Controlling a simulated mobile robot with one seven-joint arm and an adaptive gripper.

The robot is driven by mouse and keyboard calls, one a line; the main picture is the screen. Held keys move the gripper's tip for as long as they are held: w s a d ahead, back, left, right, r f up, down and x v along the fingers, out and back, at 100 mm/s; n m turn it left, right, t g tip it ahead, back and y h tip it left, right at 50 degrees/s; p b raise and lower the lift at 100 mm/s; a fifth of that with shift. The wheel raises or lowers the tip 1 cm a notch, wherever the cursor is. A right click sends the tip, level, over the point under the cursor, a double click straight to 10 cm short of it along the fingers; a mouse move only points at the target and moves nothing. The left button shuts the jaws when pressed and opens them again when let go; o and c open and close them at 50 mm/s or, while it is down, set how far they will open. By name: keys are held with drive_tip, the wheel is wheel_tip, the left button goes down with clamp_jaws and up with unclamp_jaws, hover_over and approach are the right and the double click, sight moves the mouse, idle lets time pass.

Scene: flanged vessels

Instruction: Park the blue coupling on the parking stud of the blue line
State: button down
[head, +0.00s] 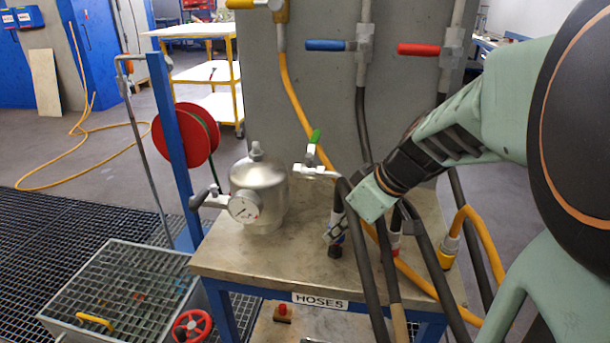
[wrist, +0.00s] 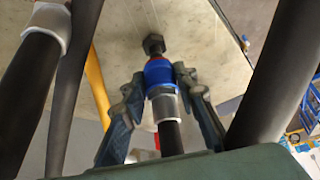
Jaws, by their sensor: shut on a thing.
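My gripper (head: 336,232) is low over the table's front middle. In the wrist view my gripper (wrist: 160,90) has its fingers closed on both sides of the blue coupling (wrist: 160,72), which has a blue collar, a silver sleeve and a black hose. In the head view the blue coupling (head: 338,239) is mostly hidden by the fingers. A dark stud with a hexagonal head (wrist: 153,44) lies in line with the coupling's front end; it also shows in the head view (head: 335,251) just below the fingers. I cannot tell whether coupling and stud touch.
The table (head: 230,262) carries a silver vessel with a gauge (head: 258,190) on the left. A red-marked coupling (head: 395,243) and a yellow coupling (head: 447,252) stand to the right. Black hoses (head: 372,270) and a yellow hose (head: 405,272) hang close around my gripper.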

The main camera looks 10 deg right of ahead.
sight(344, 236)
drive_tip(key=shift+f+b, duration=1.65)
drive_tip(key=shift+b, duration=0.1)
drive_tip(key=shift+r, duration=0.1)
drive_tip(key=c, duration=1.5)
unclamp_jaws()
drive_tip(key=shift+o, duration=0.2)
